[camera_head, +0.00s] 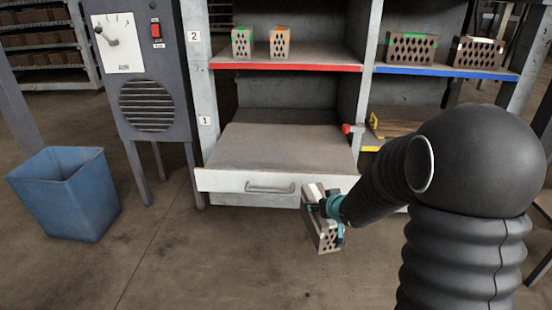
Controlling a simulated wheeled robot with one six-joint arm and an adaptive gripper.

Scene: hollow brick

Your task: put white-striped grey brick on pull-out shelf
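The white-striped grey brick (327,238) is a pale grey hollow brick with holes in its end. It hangs at my gripper (322,208), in front of the right end of the pull-out shelf's white front. The pull-out shelf (280,146) has a bare grey top and a white front with a metal handle. It stands out from the rack's lower level and is empty.
A red-edged shelf (285,67) above holds green-striped and orange-striped bricks. A blue-edged shelf (445,72) to the right holds two more bricks. A red knob (347,128) sits by the rack's upright. A control cabinet (145,70) and blue bin (68,195) stand left.

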